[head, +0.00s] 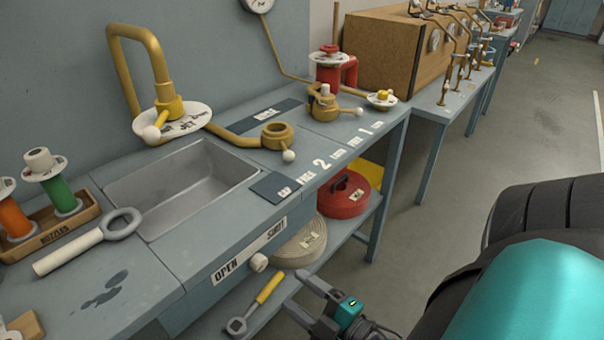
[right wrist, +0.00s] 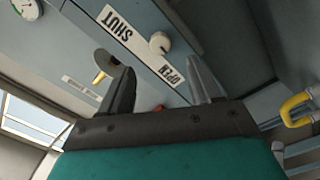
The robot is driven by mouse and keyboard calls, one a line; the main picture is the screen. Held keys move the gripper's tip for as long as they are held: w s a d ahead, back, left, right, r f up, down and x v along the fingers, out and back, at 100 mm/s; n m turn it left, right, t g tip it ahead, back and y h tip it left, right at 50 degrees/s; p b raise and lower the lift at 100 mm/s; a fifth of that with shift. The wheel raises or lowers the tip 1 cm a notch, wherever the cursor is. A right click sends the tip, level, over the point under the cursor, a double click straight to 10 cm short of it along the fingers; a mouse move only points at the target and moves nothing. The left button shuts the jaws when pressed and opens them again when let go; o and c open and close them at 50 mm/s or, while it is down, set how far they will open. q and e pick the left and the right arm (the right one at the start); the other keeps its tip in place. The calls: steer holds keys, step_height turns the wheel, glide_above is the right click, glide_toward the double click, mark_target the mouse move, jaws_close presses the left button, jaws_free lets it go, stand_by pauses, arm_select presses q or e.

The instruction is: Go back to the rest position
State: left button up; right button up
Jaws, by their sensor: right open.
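My right gripper (head: 294,290) is at the lower middle of the head view, in front of the bench (head: 130,268), with its fingers apart and nothing between them. The right wrist view also shows the open, empty fingers (right wrist: 158,72). Beyond them is the bench front with its OPEN/SHUT label (right wrist: 122,32) and a white round knob (right wrist: 160,43). In the head view this knob (head: 259,262) is up and to the left of the gripper, apart from it. My left gripper is not in view.
A yellow-handled wrench (head: 268,288) lies on the lower shelf near my right gripper. A coiled hose (head: 300,246) and a red reel (head: 343,195) sit under the bench. The bench top holds a sink (head: 182,185) and brass fittings. Open floor (head: 470,190) lies to the right.

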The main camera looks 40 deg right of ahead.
steer(key=shift+w, duration=0.1)
stand_by(0.4)
steer(key=a+f+m+g+y+p, duration=0.1)
steer(key=a+f+m+g+p, duration=0.2)
steer(key=a+m+g, duration=0.4)
steer(key=a+m, duration=0.2)
steer(key=shift+w+m, duration=0.25)
steer(key=shift+m, duration=0.15)
steer(key=shift+a+f, duration=0.1)
steer(key=shift+a, duration=0.15)
steer(key=shift+c, duration=0.4)
